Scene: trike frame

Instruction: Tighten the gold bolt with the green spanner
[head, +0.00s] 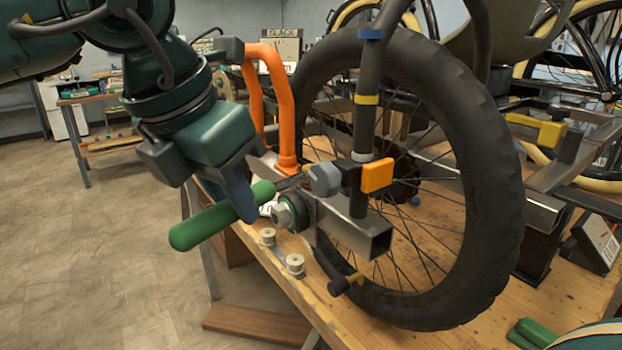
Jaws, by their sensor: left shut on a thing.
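The green spanner has a thick green handle (205,226) and a grey metal shank (290,182) that points right toward the trike frame. My left gripper (244,200) is shut on the handle near the shank and holds the spanner nearly level, its free end pointing lower left. A small gold piece (307,169), perhaps the gold bolt, shows just behind the shank's end, beside a round grey knob (325,180). I cannot tell whether the spanner's head is around it or only beside it. My right gripper is not clearly in view.
The large black wheel (480,170) stands close to the right of the spanner. An orange tube (284,100) rises behind it. A square steel tube (350,234) and a silver hex bolt (281,216) sit below. Pale spools (295,264) stand on the wooden bench (440,335). Floor is clear at left.

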